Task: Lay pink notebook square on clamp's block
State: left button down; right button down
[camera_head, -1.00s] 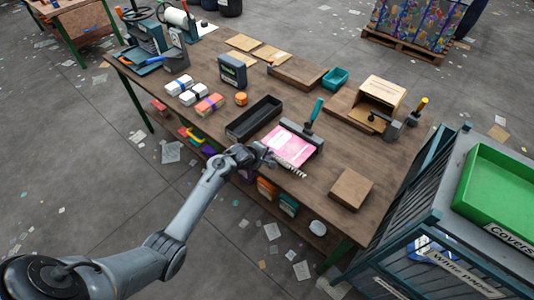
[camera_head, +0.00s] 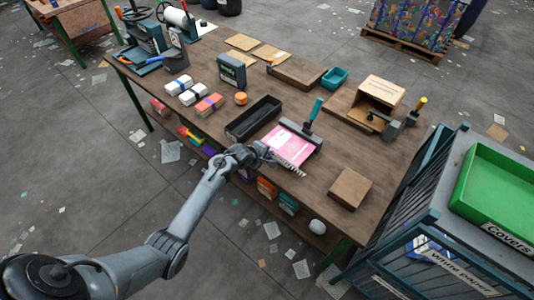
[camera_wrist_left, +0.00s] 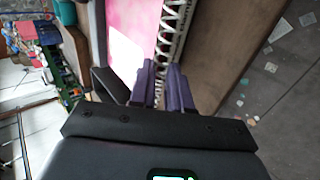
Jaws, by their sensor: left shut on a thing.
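The pink notebook (camera_head: 284,143) lies at the table's near edge, with its spiral binding (camera_head: 291,168) toward me. My left gripper (camera_head: 268,153) is at its near-left corner. In the left wrist view, the purple fingers (camera_wrist_left: 164,88) are closed at the notebook's spiral edge (camera_wrist_left: 172,32), and the pink cover (camera_wrist_left: 132,22) shows beyond them. A dark bar with a teal handle (camera_head: 314,111) stands at the notebook's far-right edge; I cannot tell if it touches. A dark clamp-like tool (camera_head: 392,130) with a yellow-tipped handle is farther right. I cannot tell which part is the clamp's block. My right gripper is not in view.
A long black tray (camera_head: 254,118) is just left of the notebook. A brown block (camera_head: 350,188) lies at the near right. An open cardboard box (camera_head: 378,97) stands at the far right. Bare tabletop lies between notebook and brown block.

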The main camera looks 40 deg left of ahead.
pick_arm(q)
jog(key=c, duration=1)
grip_release()
jog(key=shift+s, duration=0.1)
